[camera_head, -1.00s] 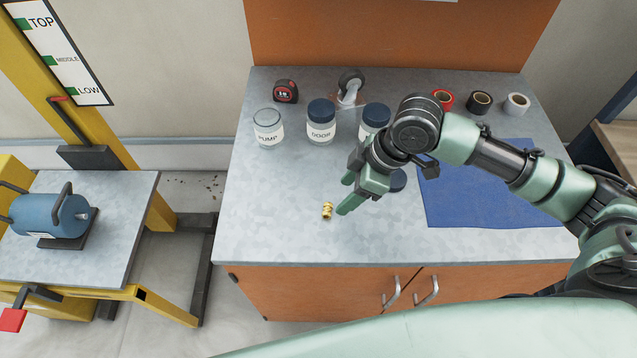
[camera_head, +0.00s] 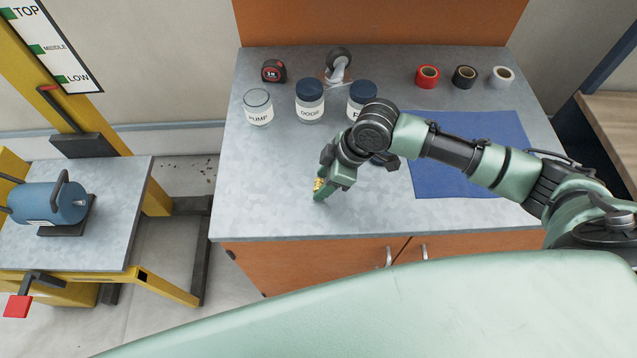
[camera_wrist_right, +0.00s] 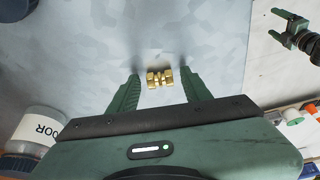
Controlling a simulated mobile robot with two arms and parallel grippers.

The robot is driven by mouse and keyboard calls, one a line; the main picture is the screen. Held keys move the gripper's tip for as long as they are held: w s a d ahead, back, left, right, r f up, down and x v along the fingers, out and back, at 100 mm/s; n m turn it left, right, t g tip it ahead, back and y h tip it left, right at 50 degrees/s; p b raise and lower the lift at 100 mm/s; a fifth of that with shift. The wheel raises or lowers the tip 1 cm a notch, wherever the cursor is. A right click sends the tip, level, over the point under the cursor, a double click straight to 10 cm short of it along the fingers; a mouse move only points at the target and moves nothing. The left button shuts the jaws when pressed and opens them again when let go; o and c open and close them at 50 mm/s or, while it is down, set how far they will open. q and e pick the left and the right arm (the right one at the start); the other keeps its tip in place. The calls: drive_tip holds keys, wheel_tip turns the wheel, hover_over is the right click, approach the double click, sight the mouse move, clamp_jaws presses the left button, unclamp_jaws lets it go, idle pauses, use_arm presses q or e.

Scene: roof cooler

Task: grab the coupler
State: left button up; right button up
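The coupler (camera_head: 317,184) is a small brass fitting lying on the grey worktop, partly hidden by my right gripper in the head view. My right gripper (camera_head: 323,189) is low over the worktop, right at the coupler. In the right wrist view the coupler (camera_wrist_right: 160,78) lies between the tips of the two green fingers (camera_wrist_right: 160,82), with a gap on each side. The right gripper is open and holds nothing. In the wrist view's upper right, what looks like my left gripper (camera_wrist_right: 280,25) shows with its fingers apart, beyond the worktop edge; it is out of the head view.
Behind are the PUMP jar (camera_head: 258,108), the DOOR jar (camera_head: 310,101) and a third jar (camera_head: 361,97). A tape measure (camera_head: 273,71) and tape rolls (camera_head: 464,77) stand at the back. A blue mat (camera_head: 465,170) lies at right. The worktop left of the coupler is clear.

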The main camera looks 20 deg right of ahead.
clamp_jaws()
use_arm(q)
drive_tip(key=shift+s, duration=0.85)
use_arm(e)
drive_tip(key=shift+r, duration=0.2)
